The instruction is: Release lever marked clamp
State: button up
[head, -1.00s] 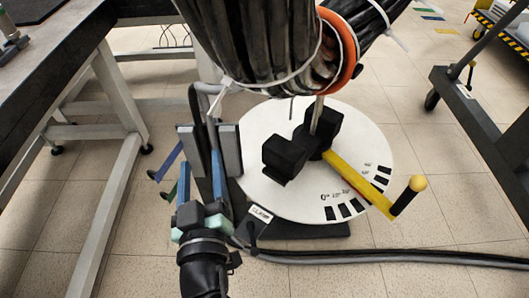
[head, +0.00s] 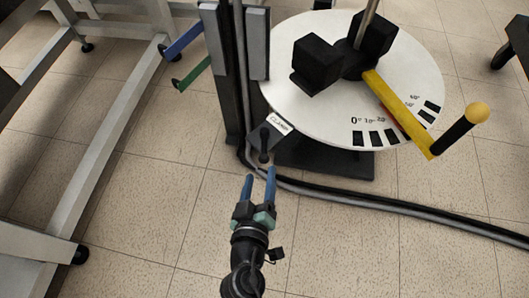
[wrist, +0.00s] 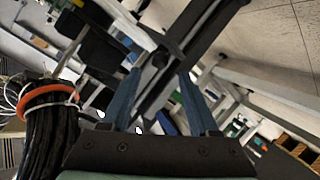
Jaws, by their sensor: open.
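The clamp lever (head: 264,140) is a short black handle beside a white label reading CLAMP (head: 280,124), at the lower left of the round white dial in the head view. My gripper (head: 260,176), with two blue fingers, is open and empty. Its fingertips point at the lever's lower end from just below it in the picture; whether they touch it I cannot tell. In the wrist view the open fingers (wrist: 160,75) frame a dark round end against a dark post, perhaps the lever; this is too dark to be sure.
The white dial (head: 310,110) carries black blocks and a yellow arm (head: 400,115) with a yellow-knobbed black handle. Cables (head: 400,206) cross the floor. A bundle with an orange ring (wrist: 45,95) shows in the wrist view.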

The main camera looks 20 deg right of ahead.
aim_at(263, 161)
jog(key=b+x, duration=0.1)
jog(key=x, duration=0.7)
jog(key=shift+w+d, duration=0.15)
jog(key=shift+w, duration=0.1)
grip_shut()
dwell(1.0)
